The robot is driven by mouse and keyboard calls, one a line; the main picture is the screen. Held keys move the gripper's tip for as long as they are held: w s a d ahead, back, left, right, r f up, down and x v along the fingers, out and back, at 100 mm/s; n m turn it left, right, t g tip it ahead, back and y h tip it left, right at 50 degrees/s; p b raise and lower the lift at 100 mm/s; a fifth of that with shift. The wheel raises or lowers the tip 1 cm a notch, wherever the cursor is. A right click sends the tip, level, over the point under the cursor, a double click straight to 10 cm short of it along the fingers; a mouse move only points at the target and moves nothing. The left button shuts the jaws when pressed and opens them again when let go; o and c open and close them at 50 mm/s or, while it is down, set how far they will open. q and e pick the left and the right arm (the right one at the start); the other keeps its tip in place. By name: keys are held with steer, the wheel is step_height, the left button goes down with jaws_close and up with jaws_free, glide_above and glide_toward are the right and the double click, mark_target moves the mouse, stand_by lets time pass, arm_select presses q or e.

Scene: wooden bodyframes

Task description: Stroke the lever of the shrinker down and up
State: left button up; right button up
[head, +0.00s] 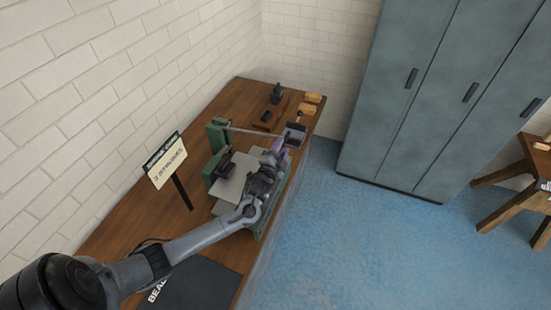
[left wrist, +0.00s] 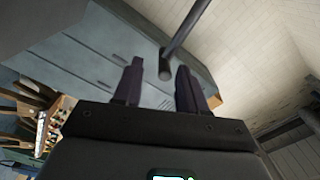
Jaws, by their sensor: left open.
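The green machine, which looks like the shrinker (head: 216,134), stands on the wooden workbench beside the brick wall. A thin grey bar, apparently its lever (head: 255,131), runs right from its top toward my left gripper (head: 284,142). My left arm reaches over the bench and covers part of the machine. In the left wrist view, my left gripper (left wrist: 158,85) is open, with its two dark fingers apart. My right gripper is not in view.
A sign on a stand (head: 166,164) and a dark mat (head: 203,287) are on the workbench (head: 130,215). Small dark tools (head: 277,95) and wooden blocks (head: 312,98) lie at its far end. Grey-blue cabinets (head: 425,105) stand beyond.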

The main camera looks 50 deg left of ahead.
arm_select(q)
steer(key=v, duration=0.6)
steer(key=shift+s, duration=0.15)
stand_by(0.3)
